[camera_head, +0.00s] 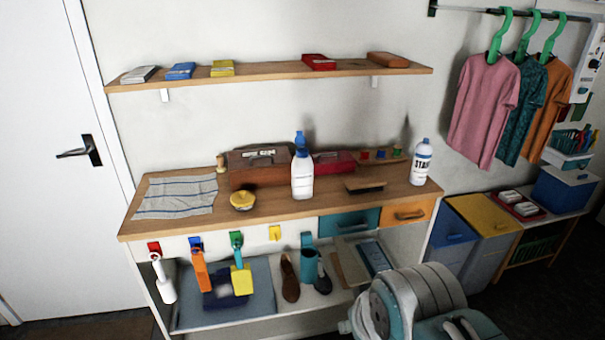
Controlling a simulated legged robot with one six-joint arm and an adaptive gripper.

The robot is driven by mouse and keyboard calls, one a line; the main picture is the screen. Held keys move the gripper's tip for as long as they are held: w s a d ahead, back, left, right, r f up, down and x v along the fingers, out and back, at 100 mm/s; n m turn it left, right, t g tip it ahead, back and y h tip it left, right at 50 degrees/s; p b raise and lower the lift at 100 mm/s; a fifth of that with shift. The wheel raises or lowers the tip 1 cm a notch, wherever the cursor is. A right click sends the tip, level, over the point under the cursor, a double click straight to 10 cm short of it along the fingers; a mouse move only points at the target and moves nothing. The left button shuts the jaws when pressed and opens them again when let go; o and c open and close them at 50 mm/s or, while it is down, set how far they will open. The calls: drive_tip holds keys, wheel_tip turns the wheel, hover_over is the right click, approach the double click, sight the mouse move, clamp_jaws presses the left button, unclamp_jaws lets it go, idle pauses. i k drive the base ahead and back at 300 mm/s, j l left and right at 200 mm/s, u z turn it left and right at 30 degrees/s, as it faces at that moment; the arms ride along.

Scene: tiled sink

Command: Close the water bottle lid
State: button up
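A white bottle with a blue top (302,181) stands upright on the wooden counter, near its middle. A blue piece (299,138) rises above the blue collar at its neck and looks like a raised lid; its hinge is too small to make out. A second white bottle (421,165), with dark lettering and a blue-grey cap, stands upright at the counter's right end. My gripper's fingers cannot be made out in this view, and nothing touches either bottle.
Behind the bottle stand a brown case (258,168) and a red case (335,163). A yellow round item (243,200), a brush (365,184) and a cloth (175,196) lie on the counter (285,207). A shelf (270,70) hangs above. Tools hang along the counter's front.

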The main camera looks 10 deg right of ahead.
sight(300, 141)
drive_tip(key=j+z, duration=0.25)
drive_tip(key=j, duration=0.25)
drive_tip(key=k+j+z, duration=0.25)
drive_tip(key=j, duration=0.2)
drive_tip(key=i+j, duration=0.1)
drive_tip(key=i, duration=0.55)
drive_tip(key=i+j+z, duration=0.1)
drive_tip(key=i, duration=0.6)
